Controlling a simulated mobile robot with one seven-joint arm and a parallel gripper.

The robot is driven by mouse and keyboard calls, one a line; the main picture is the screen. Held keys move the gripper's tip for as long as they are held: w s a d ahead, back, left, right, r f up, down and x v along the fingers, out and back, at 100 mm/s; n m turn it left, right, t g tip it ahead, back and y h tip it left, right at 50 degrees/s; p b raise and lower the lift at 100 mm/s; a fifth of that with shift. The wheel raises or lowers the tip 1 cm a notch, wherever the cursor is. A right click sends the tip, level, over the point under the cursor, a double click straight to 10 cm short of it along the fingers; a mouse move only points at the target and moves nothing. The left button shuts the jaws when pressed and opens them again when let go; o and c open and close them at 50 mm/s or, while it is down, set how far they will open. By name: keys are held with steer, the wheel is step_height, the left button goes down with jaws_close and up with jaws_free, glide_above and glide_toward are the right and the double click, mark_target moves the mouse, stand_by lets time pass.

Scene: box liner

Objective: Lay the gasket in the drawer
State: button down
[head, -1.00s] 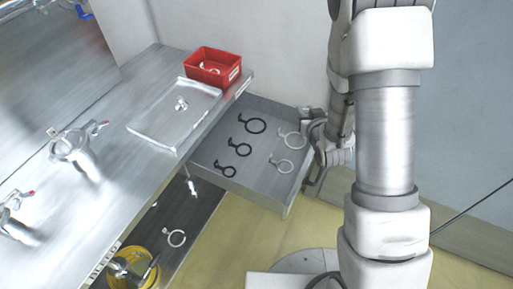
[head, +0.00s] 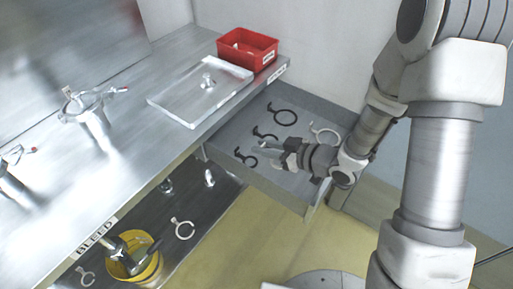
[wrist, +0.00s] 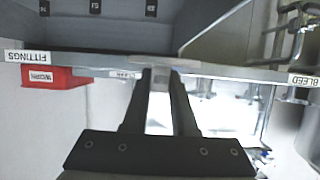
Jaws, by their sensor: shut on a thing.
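The drawer (head: 284,183) is open under the counter in the head view. Black ring-shaped gaskets with tabs lie in it, including a large one (head: 285,118) and a smaller one (head: 246,157). A white ring (head: 325,135) lies toward its right side. My gripper (head: 262,149) is over the drawer, and the gripper and arm hide part of its floor. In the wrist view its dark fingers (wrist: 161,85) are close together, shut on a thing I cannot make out. I cannot tell its height above the drawer floor.
A red bin (head: 247,49) and a clear tray (head: 200,92) with a fitting stand on the counter (head: 150,158). A metal clamped fitting (head: 95,115) stands further left. Below are a white ring (head: 183,230) and a yellow container (head: 134,262) on the lower shelf.

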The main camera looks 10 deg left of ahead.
steer(key=b, duration=0.1)
glide_above(238, 149)
steer(key=s+d, duration=0.2)
steer(key=d, duration=0.1)
steer(key=f, duration=0.5)
steer(key=shift+w+d, duration=0.1)
steer(key=shift+w, duration=0.1)
steer(key=shift+f+b, duration=0.55)
steer(key=shift+f, duration=1.45)
steer(key=shift+f+b, duration=0.5)
steer(key=shift+b, duration=0.05)
steer(key=shift+f, duration=0.1)
steer(key=c, duration=0.7)
jaws_free()
